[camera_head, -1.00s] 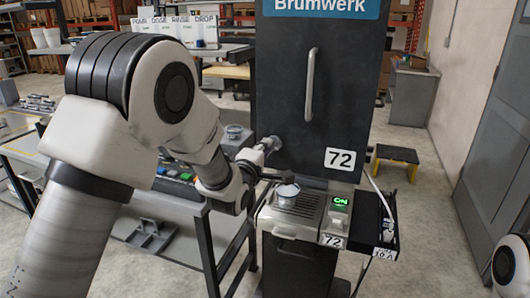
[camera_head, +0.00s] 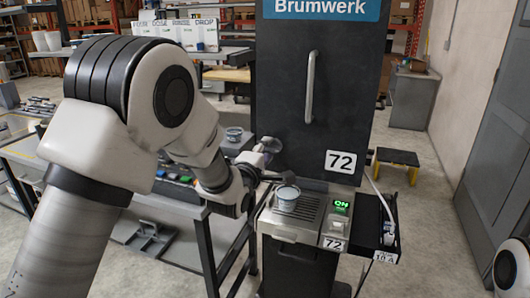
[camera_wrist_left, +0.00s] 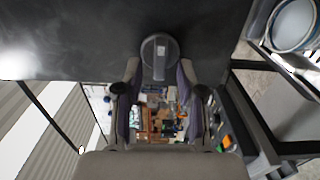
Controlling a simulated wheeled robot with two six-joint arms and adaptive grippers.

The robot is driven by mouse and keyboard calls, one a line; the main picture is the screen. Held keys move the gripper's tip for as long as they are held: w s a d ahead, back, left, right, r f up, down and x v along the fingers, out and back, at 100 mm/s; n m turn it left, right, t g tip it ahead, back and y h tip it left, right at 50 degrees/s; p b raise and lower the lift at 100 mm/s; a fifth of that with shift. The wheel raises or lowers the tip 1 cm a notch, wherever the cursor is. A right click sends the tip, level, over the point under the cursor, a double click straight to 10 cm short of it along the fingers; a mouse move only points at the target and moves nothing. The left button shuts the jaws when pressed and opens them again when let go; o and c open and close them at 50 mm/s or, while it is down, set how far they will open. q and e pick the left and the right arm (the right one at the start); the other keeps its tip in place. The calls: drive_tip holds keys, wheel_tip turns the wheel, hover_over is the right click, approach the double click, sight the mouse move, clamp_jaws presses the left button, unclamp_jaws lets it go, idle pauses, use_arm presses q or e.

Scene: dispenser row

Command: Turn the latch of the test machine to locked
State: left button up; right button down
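The test machine (camera_head: 340,115) is a tall dark cabinet with a blue "Brumwerk" sign and a "72" label. Its latch looks like a round grey knob (camera_head: 271,144) at the cabinet's left side; in the left wrist view it is a disc with a raised bar (camera_wrist_left: 160,57). My left gripper (camera_head: 275,162) is at the latch. In the left wrist view its two fingers (camera_wrist_left: 160,78) stand apart, one on each side of the disc's lower part, with a gap to the bar. Whether they touch the disc is unclear. My right gripper is out of view.
A cup (camera_head: 287,198) stands on the drip tray (camera_head: 310,213) just below my left gripper. A side shelf (camera_head: 386,256) holds a white cable.

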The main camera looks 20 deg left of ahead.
use_arm(q)
drive_tip(key=s, duration=1.2)
drive_tip(key=shift+a, duration=0.2)
drive_tip(key=shift+f, duration=0.1)
